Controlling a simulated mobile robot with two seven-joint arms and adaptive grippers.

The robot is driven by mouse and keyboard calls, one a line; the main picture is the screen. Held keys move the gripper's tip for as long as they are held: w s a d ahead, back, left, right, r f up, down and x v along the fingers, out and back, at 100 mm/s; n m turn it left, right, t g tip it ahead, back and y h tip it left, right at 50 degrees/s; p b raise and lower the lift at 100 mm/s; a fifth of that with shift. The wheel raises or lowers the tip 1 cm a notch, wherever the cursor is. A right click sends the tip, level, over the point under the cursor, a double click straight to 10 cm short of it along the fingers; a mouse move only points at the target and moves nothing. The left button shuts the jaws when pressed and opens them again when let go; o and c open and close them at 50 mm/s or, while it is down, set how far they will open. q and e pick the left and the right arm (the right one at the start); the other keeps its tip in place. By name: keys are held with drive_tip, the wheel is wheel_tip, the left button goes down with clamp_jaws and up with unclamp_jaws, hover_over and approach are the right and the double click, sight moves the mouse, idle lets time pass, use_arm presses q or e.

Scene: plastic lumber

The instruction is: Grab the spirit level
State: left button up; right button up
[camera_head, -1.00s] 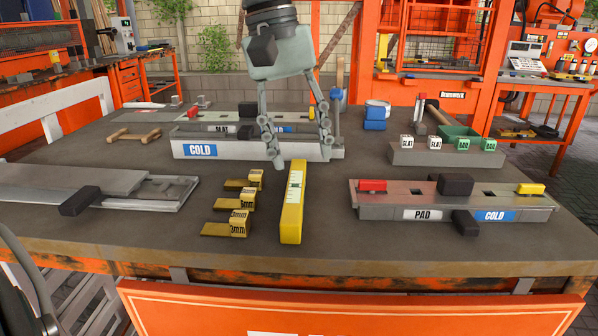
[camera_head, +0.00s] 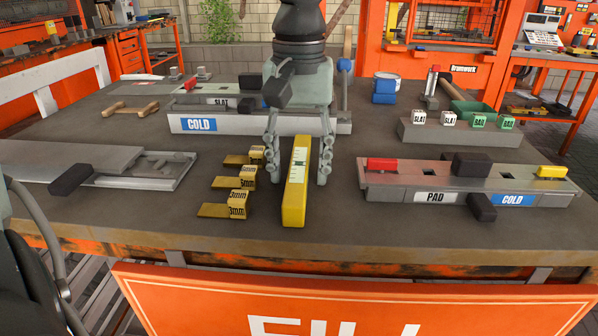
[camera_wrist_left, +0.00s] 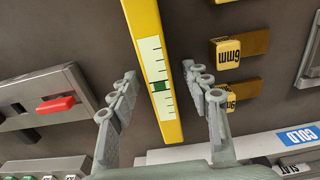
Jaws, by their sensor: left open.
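The spirit level is a yellow bar (camera_head: 294,205) with a pale scale on its top face, lying on the dark workbench in the middle of the head view. It also shows in the left wrist view (camera_wrist_left: 147,22), running between the two fingers. My left gripper (camera_head: 299,178) points down over the level, one finger on each side of it. It is open, and in the left wrist view (camera_wrist_left: 164,95) gaps show between the fingers and the bar. My right gripper is not in view.
Yellow gauge blocks marked in mm (camera_head: 238,205) lie close left of the level. A COLD-labelled fixture (camera_head: 260,123) stands behind it. A PAD/COLD fixture (camera_head: 470,184) is to the right, and a grey slide fixture (camera_head: 70,160) to the left. The bench in front is clear.

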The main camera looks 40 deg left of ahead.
use_arm(q)
drive_tip(key=shift+c, duration=0.3)
clamp_jaws()
drive_tip(key=shift+r, duration=0.1)
drive_tip(key=shift+w+r, duration=0.1)
